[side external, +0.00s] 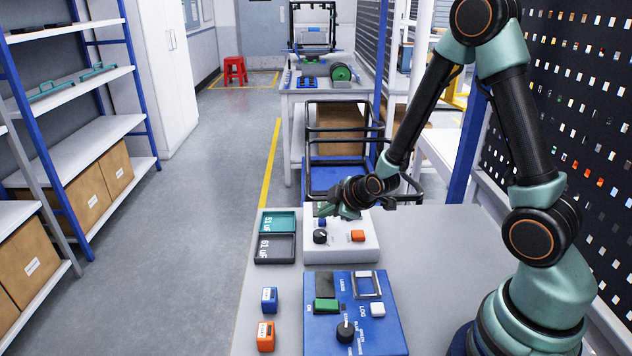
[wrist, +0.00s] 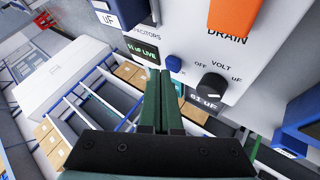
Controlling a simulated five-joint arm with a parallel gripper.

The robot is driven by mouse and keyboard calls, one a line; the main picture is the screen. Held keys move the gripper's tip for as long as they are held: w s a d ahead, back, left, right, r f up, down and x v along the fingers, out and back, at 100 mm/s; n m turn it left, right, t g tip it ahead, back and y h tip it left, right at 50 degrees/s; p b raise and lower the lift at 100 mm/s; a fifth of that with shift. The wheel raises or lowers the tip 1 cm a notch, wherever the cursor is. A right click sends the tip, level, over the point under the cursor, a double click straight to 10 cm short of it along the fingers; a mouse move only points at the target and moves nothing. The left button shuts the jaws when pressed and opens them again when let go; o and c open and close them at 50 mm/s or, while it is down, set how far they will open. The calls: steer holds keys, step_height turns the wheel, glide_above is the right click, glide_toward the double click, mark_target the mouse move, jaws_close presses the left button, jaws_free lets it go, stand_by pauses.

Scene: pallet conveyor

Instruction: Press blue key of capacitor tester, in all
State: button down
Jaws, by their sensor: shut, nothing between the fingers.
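The capacitor tester (side external: 368,249) is a white box on the table. Its round blue key (side external: 322,223) also shows in the wrist view (wrist: 173,63), beside a lit display (wrist: 142,50) reading "61 uF LIVE". The orange DRAIN key (wrist: 235,12) and a black knob (wrist: 212,86) are on the same face. My gripper (side external: 332,210) is over the tester's far left part. In the wrist view its shut, empty green fingers (wrist: 161,72) end just left of the blue key. I cannot tell whether they touch it.
A teal tray (side external: 277,232) and a grey tray (side external: 275,260) lie left of the tester. A blue box (side external: 387,320) with keys and a knob stands in front. Blue (side external: 269,300) and orange (side external: 265,336) blocks stand at left. The table's right part is clear.

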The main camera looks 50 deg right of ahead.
mark_target(326, 222)
steer(key=shift+r, duration=0.45)
steer(key=shift+r, duration=2.5)
steer(key=s+a+r+m+g, duration=0.1)
steer(key=s+a+r+m, duration=0.2)
steer(key=s+r, duration=0.3)
steer(key=s+a+r+m+g+y, duration=0.1)
steer(key=s+a+r+m+g, duration=0.1)
steer(key=s+a+r+m, duration=0.2)
steer(key=s+r+m, duration=0.1)
steer(key=s+r, duration=0.2)
steer(key=s, duration=0.3)
